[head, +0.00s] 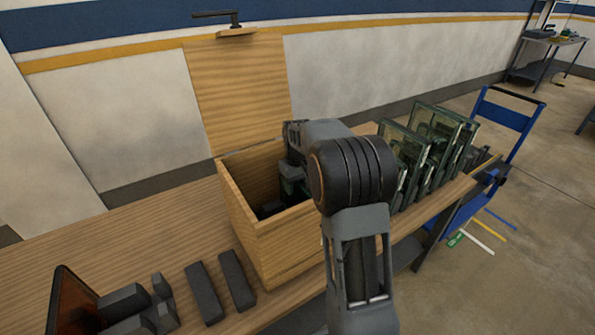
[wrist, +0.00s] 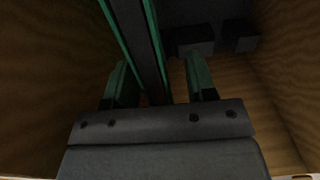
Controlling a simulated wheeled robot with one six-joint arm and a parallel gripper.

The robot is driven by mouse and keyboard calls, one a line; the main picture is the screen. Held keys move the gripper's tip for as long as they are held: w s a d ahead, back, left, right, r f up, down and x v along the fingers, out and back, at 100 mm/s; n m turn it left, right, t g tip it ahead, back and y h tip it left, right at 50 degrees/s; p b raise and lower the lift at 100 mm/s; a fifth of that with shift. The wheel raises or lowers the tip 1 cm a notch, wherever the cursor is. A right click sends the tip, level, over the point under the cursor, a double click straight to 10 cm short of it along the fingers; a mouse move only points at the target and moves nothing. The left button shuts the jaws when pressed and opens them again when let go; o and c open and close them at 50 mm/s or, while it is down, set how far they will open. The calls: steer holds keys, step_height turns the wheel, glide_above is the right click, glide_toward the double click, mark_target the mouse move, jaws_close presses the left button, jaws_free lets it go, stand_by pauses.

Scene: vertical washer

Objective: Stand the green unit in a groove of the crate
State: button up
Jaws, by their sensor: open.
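The wooden crate (head: 262,237) stands on the bench with its lid raised. Inside it, in the wrist view, the green unit (wrist: 140,40) shows as a dark slab with bright green edges. My gripper (wrist: 160,78) is inside the crate, open, with one finger on each side of the unit's near end. The unit lies closer to the left finger; I cannot tell whether they touch. Dark blocks (wrist: 193,39) sit on the crate floor beyond. The unit's lower edge is hidden, so its seating in a groove cannot be told. In the head view my arm hides most of it.
The raised lid (head: 235,95) stands behind the crate. Several green-framed glass panels (head: 440,140) stand at the bench's right. A blue trolley (head: 500,120) is beyond the bench's right end.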

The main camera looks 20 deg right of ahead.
step_height(320, 180, up, 13)
steer(key=shift+r, duration=0.2)
